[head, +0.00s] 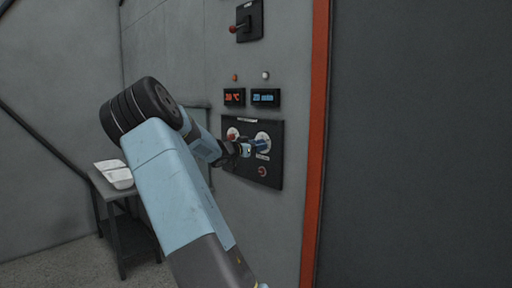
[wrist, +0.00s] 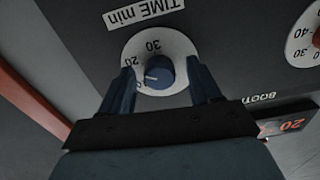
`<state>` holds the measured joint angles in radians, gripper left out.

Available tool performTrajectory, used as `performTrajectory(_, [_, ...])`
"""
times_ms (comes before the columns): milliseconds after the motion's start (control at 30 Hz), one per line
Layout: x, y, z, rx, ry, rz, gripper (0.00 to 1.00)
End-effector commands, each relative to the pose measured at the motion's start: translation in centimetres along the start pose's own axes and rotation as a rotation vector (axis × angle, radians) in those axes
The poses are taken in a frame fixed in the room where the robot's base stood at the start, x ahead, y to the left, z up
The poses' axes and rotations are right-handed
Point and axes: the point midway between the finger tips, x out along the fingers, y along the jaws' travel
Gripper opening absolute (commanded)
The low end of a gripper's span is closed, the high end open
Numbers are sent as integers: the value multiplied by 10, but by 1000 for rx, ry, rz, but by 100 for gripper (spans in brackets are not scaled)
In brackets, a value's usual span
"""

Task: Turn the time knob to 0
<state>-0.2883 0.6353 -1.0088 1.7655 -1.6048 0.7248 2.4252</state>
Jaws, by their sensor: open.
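The time knob (wrist: 157,73) is blue with a white pointer line, on a round white dial (wrist: 153,45) labelled "TIME min". In the wrist view the labels look upside down; 20 and 30 are readable and the pointer line is on the knob's left part. My gripper (wrist: 160,66) is open, with one dark blue finger on each side of the knob. I cannot tell whether the fingers touch it. In the head view my gripper (head: 252,148) is at the right-hand dial (head: 263,137) of the black panel and partly hides it. The time display (head: 265,97) seems to read 20 min.
A second dial with a red knob (head: 232,133) is left of the time dial. A red-orange temperature display (head: 234,97) and a red-handled switch (head: 240,28) are above. A table (head: 123,220) with white shells (head: 115,173) stands at left. An orange post (head: 316,140) borders the wall at right.

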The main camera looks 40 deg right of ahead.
Motion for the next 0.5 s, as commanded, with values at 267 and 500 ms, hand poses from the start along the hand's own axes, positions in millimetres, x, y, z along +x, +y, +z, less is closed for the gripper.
performTrajectory(267, [2, 0, 0, 0, 0, 1, 63])
performTrajectory(500, [2, 1, 0, 0, 0, 1, 43])
